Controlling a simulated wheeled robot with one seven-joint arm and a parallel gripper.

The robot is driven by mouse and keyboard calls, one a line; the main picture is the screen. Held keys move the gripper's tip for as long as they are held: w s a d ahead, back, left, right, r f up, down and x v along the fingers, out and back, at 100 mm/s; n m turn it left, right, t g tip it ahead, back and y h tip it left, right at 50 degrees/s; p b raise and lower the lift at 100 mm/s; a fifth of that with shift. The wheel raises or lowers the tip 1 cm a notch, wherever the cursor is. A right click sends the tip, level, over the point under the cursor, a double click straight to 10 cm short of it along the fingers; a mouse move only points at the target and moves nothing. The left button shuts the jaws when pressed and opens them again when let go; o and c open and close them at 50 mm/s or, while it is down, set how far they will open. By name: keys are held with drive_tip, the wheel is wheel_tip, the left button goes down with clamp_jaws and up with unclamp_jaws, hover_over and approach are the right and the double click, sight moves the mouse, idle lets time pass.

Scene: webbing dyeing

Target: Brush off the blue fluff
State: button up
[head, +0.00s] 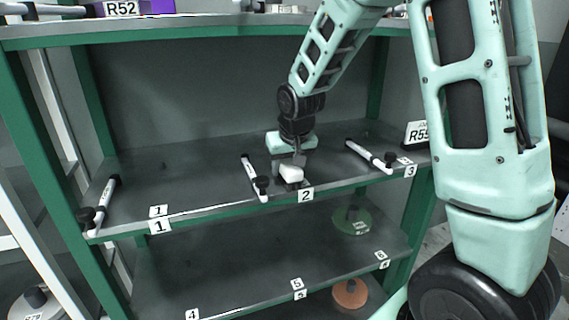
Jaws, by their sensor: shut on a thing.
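My gripper (289,160) reaches down over the middle shelf near the label 2. It is shut on a white block-like thing (291,173), which has a dark part below it near the shelf's front edge. I cannot tell whether this is a brush, or whether its underside touches the shelf. No blue fluff can be made out; it may be hidden behind the gripper or too small to see.
White bars with black knobs lie on the middle shelf at the left (103,205), just left of my gripper (253,178) and at the right (370,156). The upper shelf (220,32) overhangs. Bare shelf lies between the bars.

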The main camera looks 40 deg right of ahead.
drive_tip(key=shift+s+a, duration=0.15)
drive_tip(key=shift+s, duration=0.4)
drive_tip(key=shift+s+a, duration=0.15)
drive_tip(key=shift+s, duration=0.4)
drive_tip(key=shift+w+d+f+p, duration=0.1)
drive_tip(key=shift+w+d+p, duration=0.15)
drive_tip(key=shift+w, duration=0.5)
drive_tip(key=shift+w+d+f+p, duration=0.1)
drive_tip(key=shift+w+d, duration=0.1)
drive_tip(key=shift+w, duration=0.55)
drive_tip(key=shift+w+d+f, duration=0.1)
drive_tip(key=shift+w, duration=0.25)
drive_tip(key=shift+c, duration=0.6)
wheel_tip(320, 180, up, 6)
drive_tip(key=p, duration=0.5)
drive_tip(key=shift+w, duration=0.1)
